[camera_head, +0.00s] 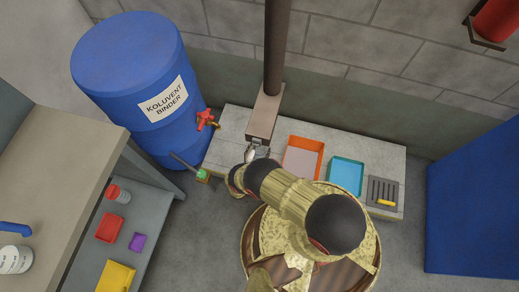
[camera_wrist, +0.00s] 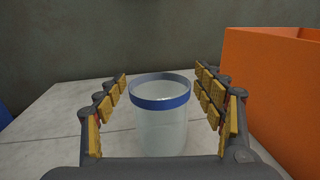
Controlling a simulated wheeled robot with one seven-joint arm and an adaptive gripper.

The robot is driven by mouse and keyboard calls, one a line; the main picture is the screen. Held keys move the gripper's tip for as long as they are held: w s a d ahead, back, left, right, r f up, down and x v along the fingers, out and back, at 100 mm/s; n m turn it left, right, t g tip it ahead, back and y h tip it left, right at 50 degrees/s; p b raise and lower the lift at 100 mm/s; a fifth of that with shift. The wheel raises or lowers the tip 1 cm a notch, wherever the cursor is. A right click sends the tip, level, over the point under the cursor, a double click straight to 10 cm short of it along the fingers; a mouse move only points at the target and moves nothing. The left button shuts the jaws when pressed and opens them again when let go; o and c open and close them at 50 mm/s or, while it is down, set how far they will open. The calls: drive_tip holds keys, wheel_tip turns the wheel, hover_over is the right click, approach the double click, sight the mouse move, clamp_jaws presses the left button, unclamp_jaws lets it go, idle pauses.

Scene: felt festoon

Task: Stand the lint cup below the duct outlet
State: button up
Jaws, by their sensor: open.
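A clear cup with a blue rim (camera_wrist: 160,125), which looks like the lint cup, stands upright on the pale slab (camera_wrist: 75,120). In the wrist view my gripper (camera_wrist: 162,78) is open, with its yellow-padded fingers on both sides of the cup. Gaps show between the pads and the cup, and its base is partly hidden. In the head view the duct is a dark vertical pipe (camera_head: 277,45) that ends in a brown box (camera_head: 264,115) above the slab. Its outlet opening is not clear. My arm reaches to just in front of this box, and I cannot make out the cup there.
An orange tray (camera_head: 319,147) stands close right of my gripper, its wall tall in the wrist view (camera_wrist: 275,90). A blue tray (camera_head: 346,175) and a dark slotted tray (camera_head: 383,190) lie further right. A blue barrel (camera_head: 130,70) with a red tap (camera_head: 206,119) stands left.

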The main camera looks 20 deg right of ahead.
drive_tip(key=v, duration=1.2)
idle(0.6)
